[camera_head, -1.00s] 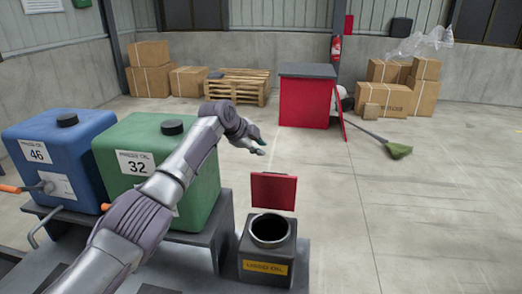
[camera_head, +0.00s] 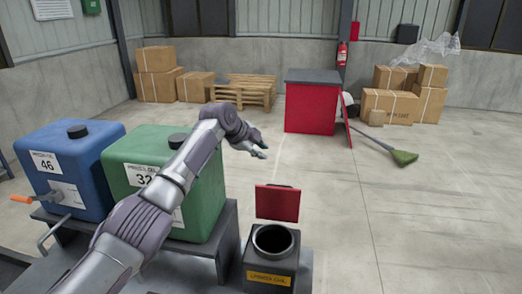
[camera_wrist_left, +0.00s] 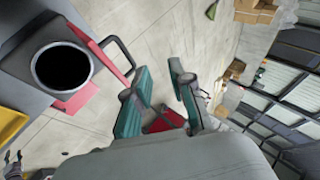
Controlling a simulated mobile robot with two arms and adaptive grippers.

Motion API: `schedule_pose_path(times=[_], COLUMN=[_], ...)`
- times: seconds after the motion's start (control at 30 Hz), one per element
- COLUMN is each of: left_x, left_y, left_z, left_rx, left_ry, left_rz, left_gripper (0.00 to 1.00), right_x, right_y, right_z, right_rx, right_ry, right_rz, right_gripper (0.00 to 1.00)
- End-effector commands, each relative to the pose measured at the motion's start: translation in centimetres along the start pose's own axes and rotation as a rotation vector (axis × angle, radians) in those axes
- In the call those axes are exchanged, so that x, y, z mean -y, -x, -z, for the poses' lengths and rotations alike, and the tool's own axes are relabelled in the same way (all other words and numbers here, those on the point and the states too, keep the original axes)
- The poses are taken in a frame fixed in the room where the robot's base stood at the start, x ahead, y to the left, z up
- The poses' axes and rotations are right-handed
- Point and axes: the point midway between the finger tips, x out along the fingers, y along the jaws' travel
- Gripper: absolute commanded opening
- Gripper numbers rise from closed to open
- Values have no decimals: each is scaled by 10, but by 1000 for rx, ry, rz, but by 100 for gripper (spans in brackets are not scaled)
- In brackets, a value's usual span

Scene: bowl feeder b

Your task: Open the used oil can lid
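The used oil can (camera_head: 254,262) is a dark grey box with a yellow label and a round open mouth. Its red lid (camera_head: 277,204) stands raised behind the mouth, so the can is open. In the left wrist view the can (camera_wrist_left: 25,72) is at upper left, with the red lid (camera_wrist_left: 100,47) edge-on beside the mouth. My left gripper (camera_head: 262,151) is above and behind the lid, apart from it. In the wrist view its fingers (camera_wrist_left: 159,68) are spread with nothing held between them.
A green drum (camera_head: 205,205) and a blue drum (camera_head: 88,165) stand on a grey stand left of the can. A red cabinet (camera_head: 312,108), a broom (camera_head: 403,157), a pallet (camera_head: 250,92) and cardboard boxes (camera_head: 395,105) are farther back. Floor to the right is clear.

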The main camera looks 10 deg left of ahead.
Motion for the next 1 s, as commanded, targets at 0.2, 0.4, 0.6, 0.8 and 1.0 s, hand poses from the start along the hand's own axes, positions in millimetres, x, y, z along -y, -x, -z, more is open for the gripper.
schedule_pose_path(times=[0.2,0.4,0.6,0.8,1.0], left_x=[0,1,1,1,1], left_y=[0,3,27,72,106], left_z=[0,0,-1,-1,-1], left_rx=[0,0,0,2,1], left_ry=[0,0,-1,-2,-1], left_rz=[0,1,4,4,2], left_gripper=[23,23,23,23,23], right_x=[0,-3,-1,-1,0], right_y=[5,5,5,5,5], right_z=[0,0,0,0,0], right_rx=[0,1,0,0,0], right_ry=[0,2,1,1,0], right_rz=[0,-3,-1,-1,0], right_gripper=[40,40,40,40,40])
